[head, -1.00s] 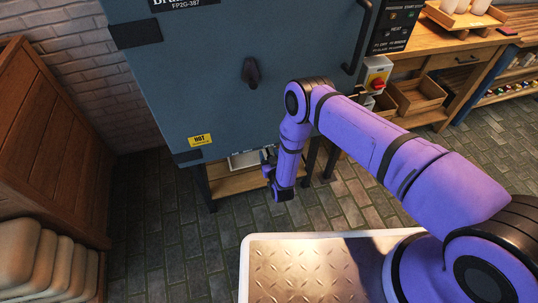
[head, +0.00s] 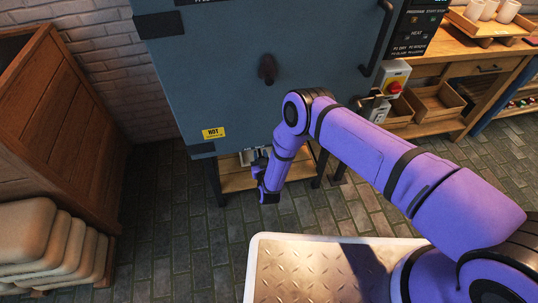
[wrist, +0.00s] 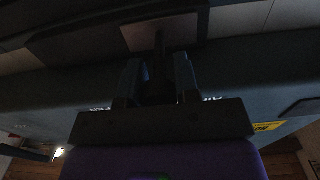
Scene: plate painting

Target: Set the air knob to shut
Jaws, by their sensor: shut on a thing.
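My gripper (head: 258,165) is low under the front of the blue-grey kiln (head: 220,60), near its bottom edge. In the wrist view its two dark fingers (wrist: 158,76) stand on either side of a dark round knob (wrist: 157,92) and are shut on it. Partly hidden lettering on the panel behind seems to read "AIR", upside down. The wrist view is very dark, so the knob's pointer and setting cannot be made out. In the head view the knob is hidden.
A dark reddish plug (head: 267,69) sits on the kiln door above a yellow HOT label (head: 213,133). A switch box with a red button (head: 394,87) is at the right. A wooden cabinet (head: 60,110) and stacked pale sacks (head: 45,245) stand at the left.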

